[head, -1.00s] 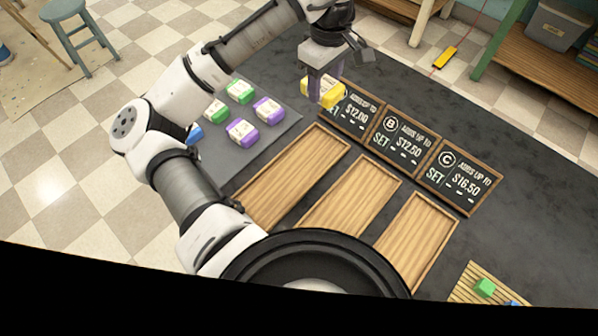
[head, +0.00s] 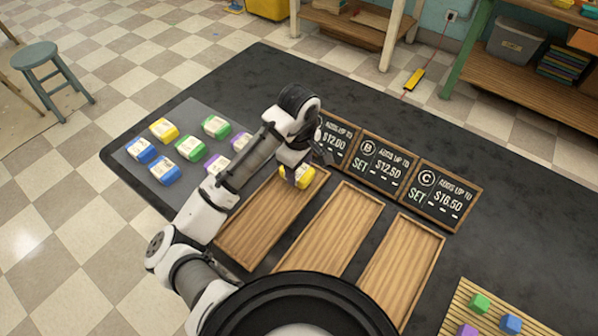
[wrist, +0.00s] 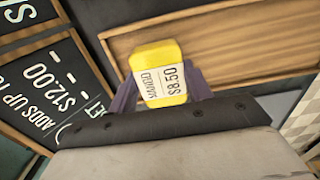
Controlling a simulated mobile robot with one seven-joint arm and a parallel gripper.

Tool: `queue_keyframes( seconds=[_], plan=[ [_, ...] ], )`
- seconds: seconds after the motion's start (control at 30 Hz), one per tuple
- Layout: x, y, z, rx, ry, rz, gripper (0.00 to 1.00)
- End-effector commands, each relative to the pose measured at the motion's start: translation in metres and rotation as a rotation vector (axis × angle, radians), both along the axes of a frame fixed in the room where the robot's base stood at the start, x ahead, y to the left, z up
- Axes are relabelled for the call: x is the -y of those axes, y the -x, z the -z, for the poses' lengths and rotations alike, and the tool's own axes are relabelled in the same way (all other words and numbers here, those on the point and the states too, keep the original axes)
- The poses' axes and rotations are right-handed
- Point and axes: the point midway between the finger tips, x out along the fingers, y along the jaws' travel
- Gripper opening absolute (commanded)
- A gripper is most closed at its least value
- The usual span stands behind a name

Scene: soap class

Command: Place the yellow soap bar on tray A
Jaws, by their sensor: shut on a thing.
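My gripper (head: 293,166) is shut on a yellow soap bar (head: 303,180) over the far end of the leftmost wooden tray (head: 248,232). This tray lies before the $12.00 board, whose letter is hidden by my arm. In the wrist view the soap bar (wrist: 158,58), with a white $8.50 mango label, sits between my purple fingers, with the wooden tray (wrist: 235,42) behind it. I cannot tell whether the bar touches the tray. Another yellow soap bar (head: 163,130) lies on the grey mat at the left.
Two more empty wooden trays (head: 330,228) (head: 402,268) lie to the right, before boards B (head: 382,160) and C (head: 440,195). Several blue, green and purple bars are on the grey mat (head: 197,112). A slatted mat (head: 478,322) with small cubes is at lower right.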

Motion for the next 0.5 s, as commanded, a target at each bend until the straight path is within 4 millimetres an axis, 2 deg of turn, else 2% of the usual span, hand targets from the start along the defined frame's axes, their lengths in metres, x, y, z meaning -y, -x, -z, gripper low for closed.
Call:
queue_keyframes(
  seconds=[0.03,0.1,0.5],
  plan=[
    [0.0004,0.0004,0.0091,-0.002,0.002,-0.001,0.24],
    [0.0005,0.0005,0.0146,-0.001,0.002,0.000,0.24],
    [0.0003,0.0002,0.0186,0.000,0.000,0.000,0.24]
  ],
)
